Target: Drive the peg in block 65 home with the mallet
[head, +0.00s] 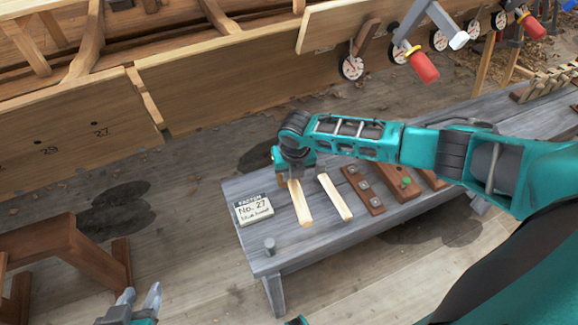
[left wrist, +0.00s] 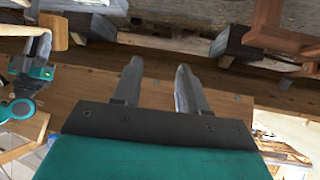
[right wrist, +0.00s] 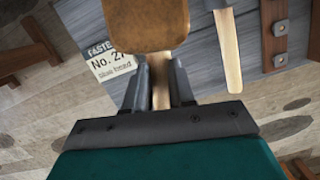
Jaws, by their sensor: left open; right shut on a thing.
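My right gripper (head: 292,182) is over the left end of the bench. In the right wrist view its fingers (right wrist: 160,75) are shut on the mallet (right wrist: 145,22), whose orange-brown head fills the top middle, with a pale strip between the fingers. Brown blocks (head: 362,190) with small square fittings lie on the bench, partly behind my right arm. I cannot read 65 on any, and cannot make out its peg.
A brown trestle (head: 45,240) stands at left. The plank hull (head: 220,80) with clamps (head: 422,66) runs behind. Floor between is clear.

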